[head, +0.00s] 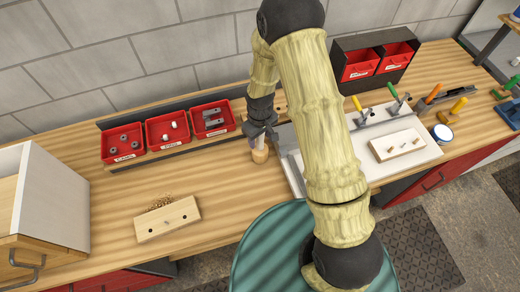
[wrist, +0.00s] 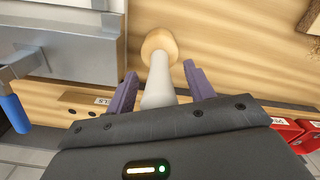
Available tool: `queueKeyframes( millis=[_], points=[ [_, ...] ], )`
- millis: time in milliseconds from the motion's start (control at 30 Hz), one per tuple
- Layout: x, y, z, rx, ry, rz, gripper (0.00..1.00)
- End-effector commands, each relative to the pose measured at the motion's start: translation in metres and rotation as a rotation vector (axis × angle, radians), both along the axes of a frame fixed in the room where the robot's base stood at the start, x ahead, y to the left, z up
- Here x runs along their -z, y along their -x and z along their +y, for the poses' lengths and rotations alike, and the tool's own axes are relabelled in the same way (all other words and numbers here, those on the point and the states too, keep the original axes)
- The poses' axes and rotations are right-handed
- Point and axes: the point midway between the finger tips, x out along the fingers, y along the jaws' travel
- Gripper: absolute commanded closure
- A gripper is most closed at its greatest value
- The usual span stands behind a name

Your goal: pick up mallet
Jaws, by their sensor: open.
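The mallet (head: 260,155) is on the wooden workbench, left of the white board; only its round pale wooden end shows clearly in the head view. In the wrist view the mallet (wrist: 158,42) shows a round wooden end and a pale grey shaft running toward my gripper. My gripper (head: 260,134) is low over the bench at the mallet. In the wrist view my gripper (wrist: 159,77) is open, with one purple finger on each side of the pale shaft and gaps visible. The near end of the shaft is hidden by the gripper body.
A white board (head: 430,153) with a pegged wooden block (head: 397,145) lies to the right. Three red bins (head: 168,130) stand behind left. A white cabinet (head: 60,200) stands far left.

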Motion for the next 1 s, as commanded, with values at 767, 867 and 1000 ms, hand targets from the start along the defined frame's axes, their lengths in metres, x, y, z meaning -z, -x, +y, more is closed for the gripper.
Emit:
queueKeyframes(
  millis=[767,867,1000],
  points=[
    [-0.0008,-0.0005,0.0,0.0,-0.001,-0.001,1.0],
    [-0.0013,-0.0006,0.0001,0.0,0.0,-0.002,1.0],
    [-0.0062,-0.0014,0.0003,0.001,-0.002,-0.004,1.0]
  ],
)
